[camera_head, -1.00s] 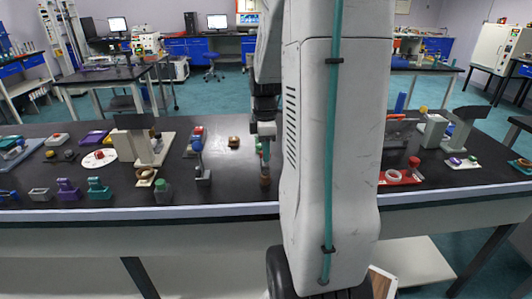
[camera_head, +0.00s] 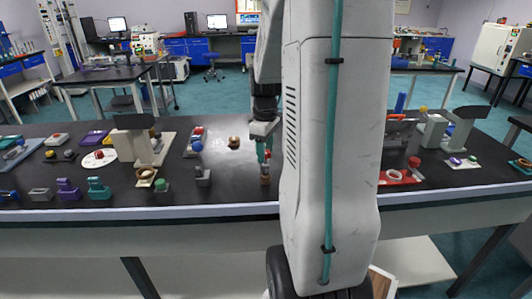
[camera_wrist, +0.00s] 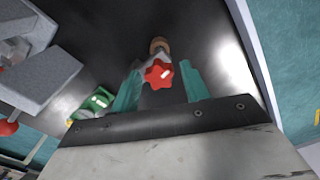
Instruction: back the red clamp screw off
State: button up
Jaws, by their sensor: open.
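A red star-shaped screw head (camera_wrist: 158,74) lies between the two teal fingers of my gripper (camera_wrist: 160,80) in the wrist view. Gaps show on both sides of it, and the fingers do not appear to touch it. A copper-brown round part (camera_wrist: 160,46) shows just beyond it. In the head view my gripper (camera_head: 264,150) points down over the dark bench, its teal fingers around a small red spot (camera_head: 267,154). A small brown piece (camera_head: 265,180) stands below. What the screw is threaded into is mostly hidden.
A grey block fixture (camera_wrist: 50,60) and a green part (camera_wrist: 92,103) stand left in the wrist view. In the head view a grey block (camera_head: 203,178) and a brass piece (camera_head: 234,142) stand left of my gripper. A red fixture (camera_head: 400,177) lies right of my arm.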

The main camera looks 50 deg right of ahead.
jog(key=m, duration=1.2)
jog(key=shift+m, duration=0.3)
jog(key=c, duration=0.8)
jog(key=n, duration=0.4)
jog(key=shift+n, duration=0.4)
jog(key=shift+c, duration=0.2)
jog(key=n, duration=0.4)
jog(key=shift+n, duration=0.3)
